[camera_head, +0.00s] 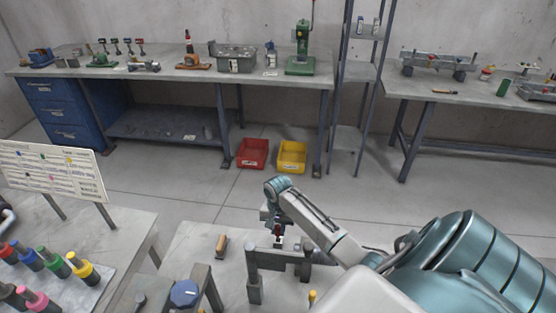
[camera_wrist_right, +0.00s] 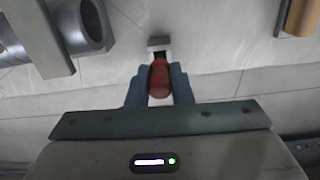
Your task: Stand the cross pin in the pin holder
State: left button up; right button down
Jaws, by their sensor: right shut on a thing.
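My right gripper (camera_head: 278,226) reaches down over the near table behind a grey metal stand. Its fingers (camera_wrist_right: 159,84) are shut on a red rounded part, which I take to be the cross pin (camera_wrist_right: 159,78). The pin's far end is hidden in the wrist view. A small pale square block with a dark opening, seemingly the pin holder (camera_wrist_right: 159,43), shows just beyond the red part. I cannot tell whether the pin is inside it or only in line with it. A little red also shows under the gripper in the head view. My left gripper is not in view.
The grey stand (camera_head: 280,258) is close in front of the right gripper. A wooden-handled tool (camera_head: 222,244) lies to its left. A blue-knobbed fixture (camera_head: 184,292) and a rack of coloured handles (camera_head: 56,272) are further left. Bare tabletop surrounds the block.

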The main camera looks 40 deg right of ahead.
jog(key=shift+f, duration=0.65)
jog(key=c, duration=1.2)
grip_release()
notch_tip(320, 180, up, 9)
jog(key=b, duration=0.3)
jog(key=shift+w+d+r, duration=0.1)
jog(key=shift+w+r, duration=0.05)
jog(key=shift+r, duration=0.75)
